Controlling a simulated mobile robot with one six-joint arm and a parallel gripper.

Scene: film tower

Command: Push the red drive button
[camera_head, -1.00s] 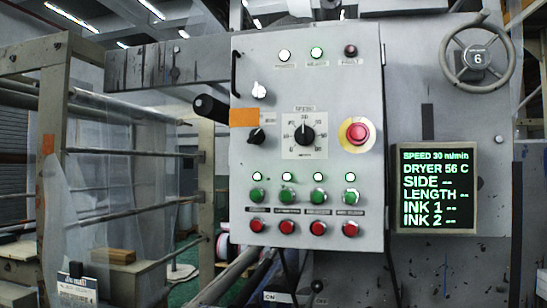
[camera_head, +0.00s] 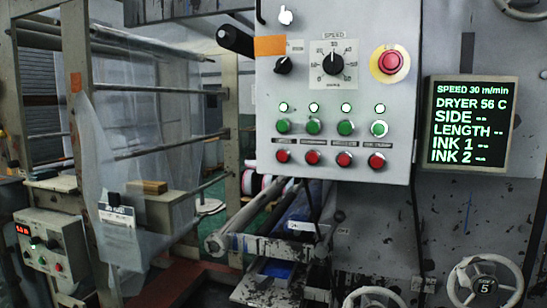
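The grey control panel (camera_head: 300,100) fills the upper middle of the head view. Its bottom row has several small red buttons, from the left one (camera_head: 283,156) through (camera_head: 312,157) and (camera_head: 344,159) to the right one (camera_head: 376,160). A green button sits above each, with a lit green lamp over it. The labels between the rows are too small to read, so I cannot tell which red button is the drive one. A larger red mushroom button (camera_head: 390,62) on a yellow ring sits higher at the right. My gripper is not in view.
Handwheels (camera_head: 484,284) are below right. A frame with rollers (camera_head: 165,100) and a small control box (camera_head: 50,245) are at left.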

